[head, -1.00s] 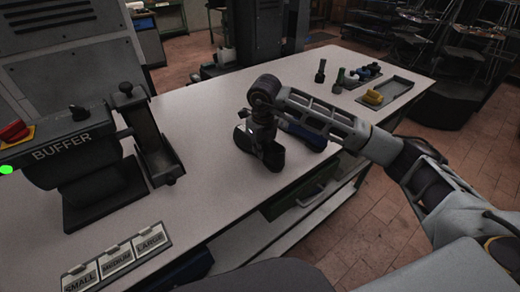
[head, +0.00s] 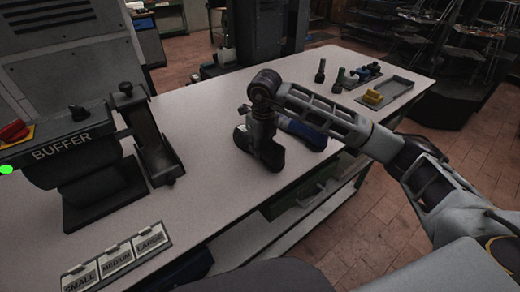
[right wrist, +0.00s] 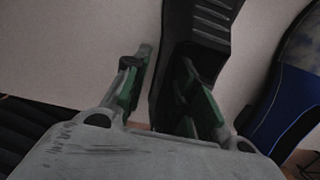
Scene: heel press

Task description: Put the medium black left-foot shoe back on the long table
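The black shoe (head: 270,157) is on the long table (head: 215,210), near its front edge, partly hidden by my right gripper. My right gripper (head: 262,128) points down over it. In the right wrist view, the dark shoe (right wrist: 205,35) runs between the green-padded fingers of my right gripper (right wrist: 166,62). The fingers are apart, with a pale gap between the left finger and the shoe; the right finger overlaps the shoe. Size and foot side cannot be read from these views. My left gripper is out of view.
A blue shoe (head: 308,136) lies close to the right of the black one, also in the right wrist view (right wrist: 283,108). The buffer (head: 75,160) stands left, with size-labelled plates (head: 116,264) in front. Bottles (head: 320,71) and a grey tray (head: 398,88) are farther back.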

